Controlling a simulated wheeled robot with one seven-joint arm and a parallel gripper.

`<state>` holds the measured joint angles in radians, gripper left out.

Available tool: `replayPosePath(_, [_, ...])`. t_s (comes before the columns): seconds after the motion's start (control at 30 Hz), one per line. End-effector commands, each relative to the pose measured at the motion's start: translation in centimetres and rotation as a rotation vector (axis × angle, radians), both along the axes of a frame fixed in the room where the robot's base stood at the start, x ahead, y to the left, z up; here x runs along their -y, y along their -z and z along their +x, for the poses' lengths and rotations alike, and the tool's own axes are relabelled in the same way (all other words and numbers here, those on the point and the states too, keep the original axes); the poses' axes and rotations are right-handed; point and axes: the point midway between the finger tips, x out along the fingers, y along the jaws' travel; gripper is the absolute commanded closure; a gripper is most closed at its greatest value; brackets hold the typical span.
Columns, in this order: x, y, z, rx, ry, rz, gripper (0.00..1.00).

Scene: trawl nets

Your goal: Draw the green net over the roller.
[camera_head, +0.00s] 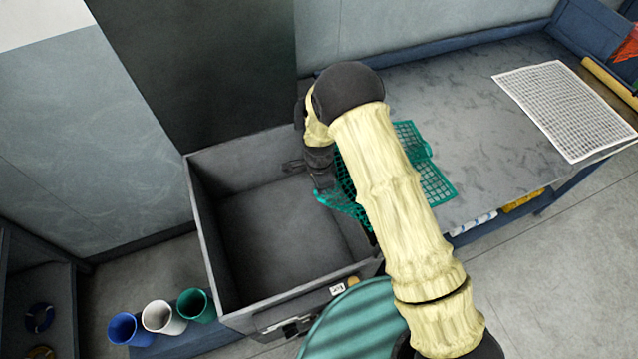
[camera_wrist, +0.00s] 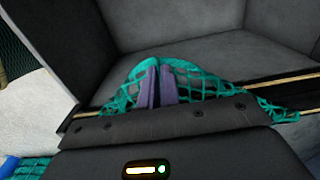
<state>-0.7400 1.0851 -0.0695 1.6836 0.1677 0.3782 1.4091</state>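The green net (camera_head: 436,186) lies on the table's left end, partly hidden behind my arm, and reaches left over the edge of the grey bin. My gripper (camera_head: 322,188) is above the bin's right side, at the net's left end. In the wrist view, my gripper's purple fingers (camera_wrist: 159,68) are close together, with the green net (camera_wrist: 192,78) bunched around and between them. A white rounded surface (camera_wrist: 38,100) at the left of the wrist view may be the roller. In the head view my arm hides the area between table and bin.
The open grey bin (camera_head: 205,235) is empty where visible. Blue (camera_head: 124,328), white (camera_head: 158,318) and green (camera_head: 194,305) cups stand left of it. A white net sheet (camera_head: 565,108) lies on the table's right. A teal round surface (camera_head: 345,325) is in front.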

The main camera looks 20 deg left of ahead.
Motion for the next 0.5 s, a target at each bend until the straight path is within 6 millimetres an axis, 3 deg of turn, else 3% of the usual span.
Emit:
replayPosePath(0.23, [0.0,2.3,0.0,0.0,0.0,0.0,1.0])
replayPosePath(0.5, [0.0,2.6,0.0,0.0,0.0,0.0,1.0])
